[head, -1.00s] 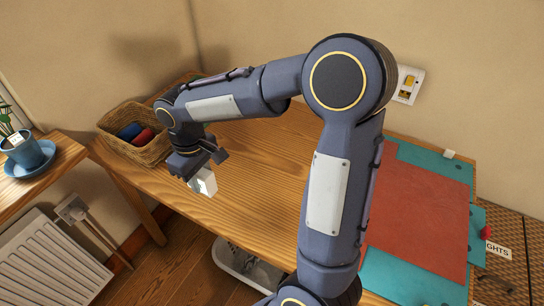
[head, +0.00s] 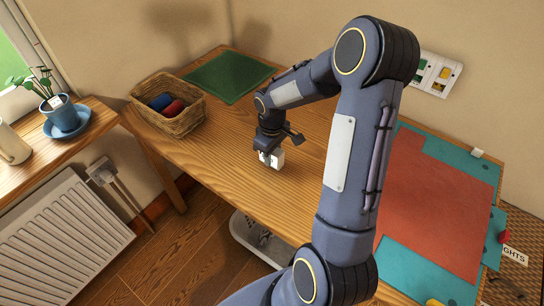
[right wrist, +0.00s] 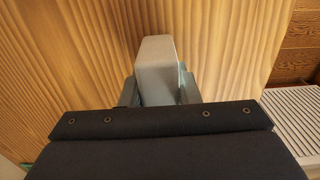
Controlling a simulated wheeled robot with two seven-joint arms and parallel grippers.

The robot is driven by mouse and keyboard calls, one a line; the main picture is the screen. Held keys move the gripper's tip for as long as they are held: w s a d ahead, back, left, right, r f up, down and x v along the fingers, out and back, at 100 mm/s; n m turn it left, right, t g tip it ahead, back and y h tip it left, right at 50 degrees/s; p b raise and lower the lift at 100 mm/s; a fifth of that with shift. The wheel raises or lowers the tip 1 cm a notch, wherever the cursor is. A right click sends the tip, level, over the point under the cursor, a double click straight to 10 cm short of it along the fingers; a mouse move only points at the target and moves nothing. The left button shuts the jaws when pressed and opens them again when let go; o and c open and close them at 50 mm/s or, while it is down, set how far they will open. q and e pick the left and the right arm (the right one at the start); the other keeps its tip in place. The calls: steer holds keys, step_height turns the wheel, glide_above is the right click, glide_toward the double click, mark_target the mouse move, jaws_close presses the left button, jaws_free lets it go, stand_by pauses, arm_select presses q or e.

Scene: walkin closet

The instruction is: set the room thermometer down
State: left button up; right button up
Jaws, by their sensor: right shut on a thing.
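The room thermometer (head: 275,160) is a small white block at the end of my right arm in the head view. My right gripper (head: 266,153) is shut on it, over the wooden table (head: 225,168) near its front edge. In the right wrist view the thermometer (right wrist: 158,62) shows as a pale grey block between the fingers (right wrist: 158,92), with wood grain beyond it. I cannot tell whether it touches the tabletop. My left gripper is not in view.
A wicker basket (head: 190,122) with red and blue rolls stands left of my right gripper. A green mat (head: 228,76) lies at the back. A red sheet (head: 430,205) on a teal mat (head: 410,284) lies to the right. Bare wood surrounds the gripper.

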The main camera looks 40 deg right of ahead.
steer(key=shift+f, duration=0.85)
steer(key=shift+f, duration=0.2)
steer(key=o, duration=1)
steer(key=shift+r, duration=0.15)
